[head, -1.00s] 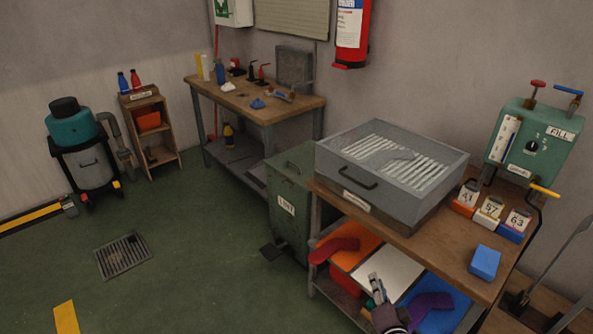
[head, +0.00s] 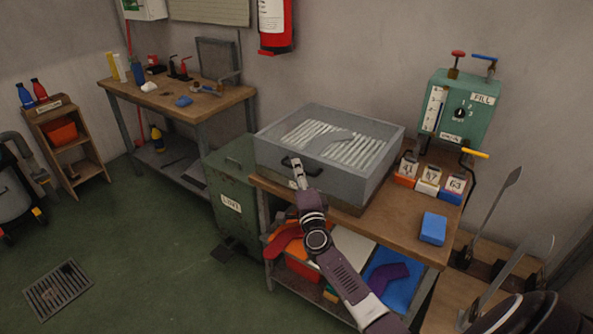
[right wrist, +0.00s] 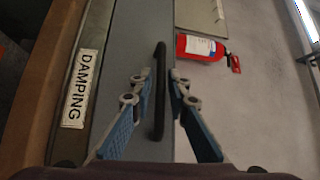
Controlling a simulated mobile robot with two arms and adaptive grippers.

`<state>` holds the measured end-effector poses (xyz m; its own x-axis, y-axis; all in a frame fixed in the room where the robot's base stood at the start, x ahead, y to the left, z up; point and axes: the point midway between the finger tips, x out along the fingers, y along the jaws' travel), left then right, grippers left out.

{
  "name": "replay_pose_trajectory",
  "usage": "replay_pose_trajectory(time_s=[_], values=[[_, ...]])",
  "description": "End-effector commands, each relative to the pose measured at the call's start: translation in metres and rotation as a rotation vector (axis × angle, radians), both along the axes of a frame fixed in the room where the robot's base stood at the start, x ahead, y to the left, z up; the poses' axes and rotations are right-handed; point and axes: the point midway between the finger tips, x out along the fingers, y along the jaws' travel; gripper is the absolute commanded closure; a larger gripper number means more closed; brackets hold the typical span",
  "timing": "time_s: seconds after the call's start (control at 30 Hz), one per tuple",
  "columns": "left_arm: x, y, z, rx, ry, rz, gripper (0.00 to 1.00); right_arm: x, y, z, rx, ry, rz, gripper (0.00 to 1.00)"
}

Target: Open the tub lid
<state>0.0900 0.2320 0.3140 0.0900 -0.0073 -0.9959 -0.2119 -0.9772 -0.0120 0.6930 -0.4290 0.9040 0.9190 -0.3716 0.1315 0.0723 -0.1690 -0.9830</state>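The damping tub (head: 318,190) is a grey box on the wooden bench top, with its clear-topped lid (head: 385,137) down. White ribbed shapes show through the lid. A dark bar handle (head: 313,171) is on the front; it also shows in the right wrist view (right wrist: 160,75). My right gripper (head: 297,163) is at this handle. In the right wrist view its blue-padded fingers (right wrist: 161,90) are apart, one on each side of the handle, with gaps visible. My left gripper is not in view.
Number blocks (head: 428,180), a blue block (head: 433,228) and a green fill unit (head: 462,110) stand right of the tub. A green bin (head: 228,180) is left of the bench. Coloured trays lie on the shelf below.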

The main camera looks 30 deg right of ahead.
Motion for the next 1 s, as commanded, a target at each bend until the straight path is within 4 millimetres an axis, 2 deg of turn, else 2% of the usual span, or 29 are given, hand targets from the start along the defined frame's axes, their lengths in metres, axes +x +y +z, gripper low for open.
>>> replay_pose_trajectory(time_s=[0.33,0.5,1.0], values=[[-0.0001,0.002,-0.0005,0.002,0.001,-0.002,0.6,0.0045,-0.0017,0.0006,0.0,0.0,0.001,0.84],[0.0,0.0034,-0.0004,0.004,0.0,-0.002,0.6,0.0043,-0.0016,0.0005,-0.001,0.001,0.001,1.0],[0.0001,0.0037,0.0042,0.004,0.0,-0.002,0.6,0.0042,-0.002,0.0038,0.004,0.003,0.0,1.0]])
